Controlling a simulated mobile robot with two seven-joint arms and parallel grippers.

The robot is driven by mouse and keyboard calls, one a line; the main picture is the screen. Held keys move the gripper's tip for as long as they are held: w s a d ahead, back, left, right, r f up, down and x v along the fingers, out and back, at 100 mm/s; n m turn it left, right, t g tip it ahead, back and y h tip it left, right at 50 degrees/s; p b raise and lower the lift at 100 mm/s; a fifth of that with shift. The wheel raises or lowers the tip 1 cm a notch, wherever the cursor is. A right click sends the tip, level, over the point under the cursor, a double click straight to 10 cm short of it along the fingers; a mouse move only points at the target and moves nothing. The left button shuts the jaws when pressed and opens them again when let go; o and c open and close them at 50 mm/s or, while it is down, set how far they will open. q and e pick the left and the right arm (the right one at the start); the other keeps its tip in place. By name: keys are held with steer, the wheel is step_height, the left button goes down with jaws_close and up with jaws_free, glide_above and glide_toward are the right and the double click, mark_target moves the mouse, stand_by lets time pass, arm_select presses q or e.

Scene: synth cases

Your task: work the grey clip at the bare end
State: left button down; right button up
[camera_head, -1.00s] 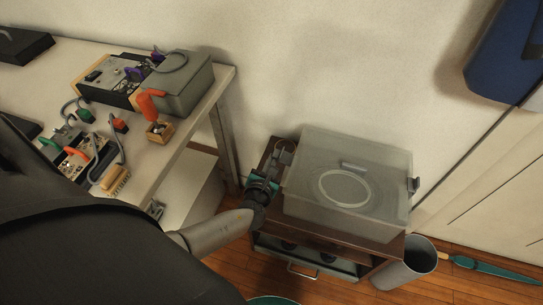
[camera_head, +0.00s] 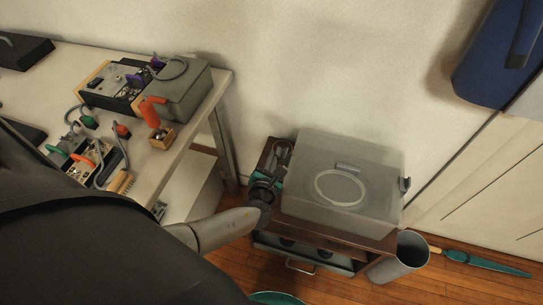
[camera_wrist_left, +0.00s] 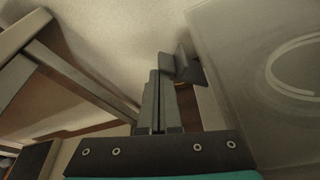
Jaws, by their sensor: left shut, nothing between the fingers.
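A translucent lidded box (camera_head: 378,205) stands on a small dark-brown cabinet (camera_head: 345,240). A dark grey clip (camera_head: 405,184) sits on its right end in the head view. Another grey clip (camera_wrist_left: 188,66) stands at the box's left end in the left wrist view, just past my fingertips. In the head view my gripper partly hides that end. My left gripper (camera_head: 281,152) is shut and empty, beside the left end of the box. Its fingers (camera_wrist_left: 157,80) lie together in the wrist view. I cannot tell whether they touch the clip. My right gripper is not in view.
A table (camera_head: 210,100) at left holds a grey case (camera_head: 185,85) and electrical parts. A grey bin (camera_head: 400,262) and a teal umbrella (camera_head: 480,262) are on the floor at right. A blue bag (camera_head: 495,60) hangs upper right. The wall is close behind the box.

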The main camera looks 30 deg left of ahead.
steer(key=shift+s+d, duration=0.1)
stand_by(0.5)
arm_select(q)
steer(key=shift+r+p, duration=0.8)
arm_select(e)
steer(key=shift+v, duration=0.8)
